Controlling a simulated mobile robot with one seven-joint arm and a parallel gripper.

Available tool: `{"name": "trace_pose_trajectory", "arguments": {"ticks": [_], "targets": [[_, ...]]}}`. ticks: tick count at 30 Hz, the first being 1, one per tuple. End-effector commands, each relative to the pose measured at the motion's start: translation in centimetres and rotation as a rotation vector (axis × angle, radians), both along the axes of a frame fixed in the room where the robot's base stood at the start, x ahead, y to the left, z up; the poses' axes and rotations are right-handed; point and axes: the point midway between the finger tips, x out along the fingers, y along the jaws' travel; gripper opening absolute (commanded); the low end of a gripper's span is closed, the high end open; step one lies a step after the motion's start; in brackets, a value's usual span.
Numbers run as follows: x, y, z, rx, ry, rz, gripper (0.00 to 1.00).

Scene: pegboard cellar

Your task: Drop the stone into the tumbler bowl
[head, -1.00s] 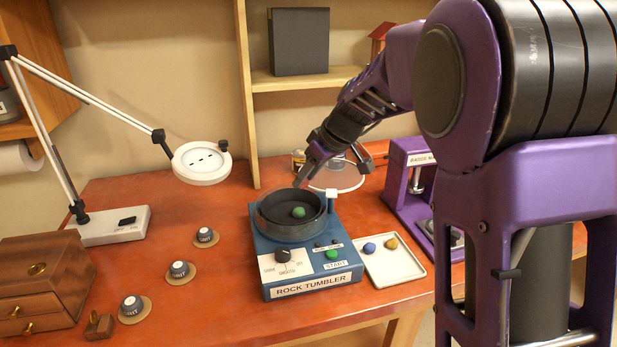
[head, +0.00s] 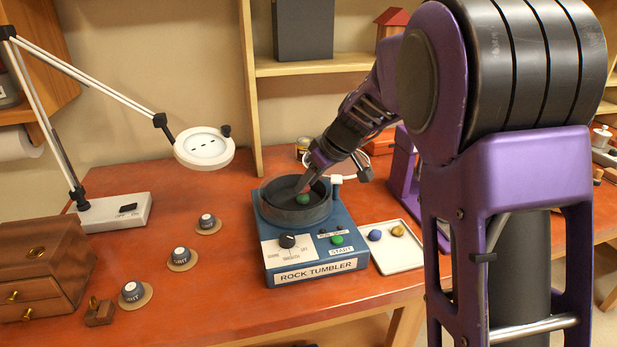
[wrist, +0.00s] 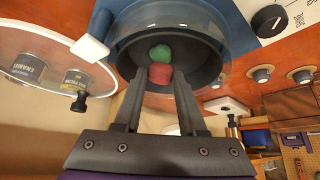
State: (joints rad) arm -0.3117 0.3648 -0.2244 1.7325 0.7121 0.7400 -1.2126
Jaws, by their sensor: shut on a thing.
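The rock tumbler (head: 318,267) is a blue machine on the red-brown table. Its dark round bowl (head: 280,213) is open at the top, and the clear lid (wrist: 38,62) is swung aside. My gripper (head: 306,183) reaches down into the bowl from the back right. In the wrist view, its fingers are shut on a red stone (wrist: 161,74). A green stone (head: 303,199) lies in the bowl and also shows in the wrist view (wrist: 161,53), right beside the red one. Whether the red stone touches the bowl floor is hard to tell.
A white tray (head: 408,266) right of the tumbler holds a blue stone (head: 375,235) and a yellow stone (head: 398,230). A lamp with a ring head (head: 204,148) stands at the left. Several small grit jars (head: 181,257) and a wooden drawer box (head: 38,262) are left of the tumbler.

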Motion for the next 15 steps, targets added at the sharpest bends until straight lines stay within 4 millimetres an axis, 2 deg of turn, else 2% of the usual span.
{"name": "trace_pose_trajectory", "arguments": {"ticks": [4, 5, 9, 10, 15], "targets": [[0.00, 0.00, 0.06, 0.000, 0.000, 0.000, 0.00], [0.00, 0.00, 0.06, 0.000, 0.000, 0.000, 0.46], [0.00, 0.00, 0.06, 0.000, 0.000, 0.000, 0.71], [-0.01, -0.01, 0.05, 0.000, 0.000, 0.000, 0.75], [-0.01, -0.01, 0.05, 0.000, 0.000, 0.000, 0.75]]}}
